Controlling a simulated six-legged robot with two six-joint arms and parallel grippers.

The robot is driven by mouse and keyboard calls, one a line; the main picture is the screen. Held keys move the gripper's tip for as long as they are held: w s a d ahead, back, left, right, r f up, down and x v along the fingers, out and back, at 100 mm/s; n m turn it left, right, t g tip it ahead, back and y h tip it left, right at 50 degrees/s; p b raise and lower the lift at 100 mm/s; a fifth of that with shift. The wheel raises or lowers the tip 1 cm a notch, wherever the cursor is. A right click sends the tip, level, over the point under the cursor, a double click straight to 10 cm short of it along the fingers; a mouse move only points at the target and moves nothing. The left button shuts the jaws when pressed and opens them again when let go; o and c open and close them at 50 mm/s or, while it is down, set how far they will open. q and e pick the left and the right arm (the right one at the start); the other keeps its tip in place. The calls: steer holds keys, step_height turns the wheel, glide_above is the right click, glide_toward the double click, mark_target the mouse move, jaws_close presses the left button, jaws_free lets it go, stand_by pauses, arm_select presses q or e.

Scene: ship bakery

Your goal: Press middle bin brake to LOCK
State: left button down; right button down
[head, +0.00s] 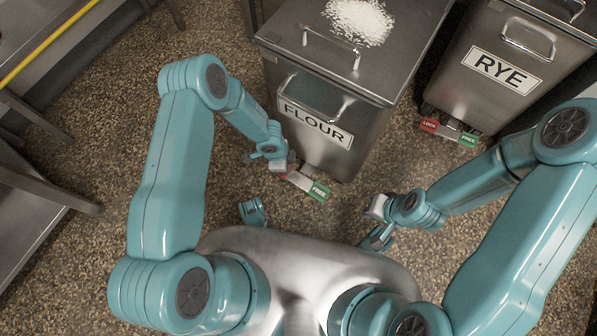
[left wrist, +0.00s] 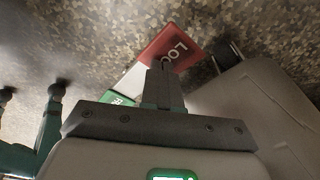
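The steel FLOUR bin (head: 330,150) stands ahead of me. Its brake pedal sticks out at its foot, with a green FREE end (head: 319,191); the red end is mostly hidden by my left gripper (head: 287,166) in the head view. In the left wrist view the red LOCK end (left wrist: 172,44) shows just beyond the fingertips, and a piece of the green end (left wrist: 117,98) shows beside them. My left fingers (left wrist: 160,72) are together and empty, over or against the pedal; contact is unclear. My right gripper (head: 376,208) hangs right of the pedal, its opening unclear.
The RYE bin (head: 500,70) stands to the right, with its own red LOCK (head: 429,125) and green FREE (head: 468,140) pedal. White powder (head: 358,20) lies on the FLOUR bin's lid. A steel rack with a yellow rail (head: 45,45) is at the left. The speckled floor (head: 95,130) between is clear.

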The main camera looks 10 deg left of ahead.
arm_select(q)
steer(key=shift+f+b, duration=0.55)
steer(key=shift+f, duration=0.05)
steer(key=shift+r, duration=0.1)
steer(key=shift+r+p, duration=2.3)
steer(key=shift+r, duration=1.2)
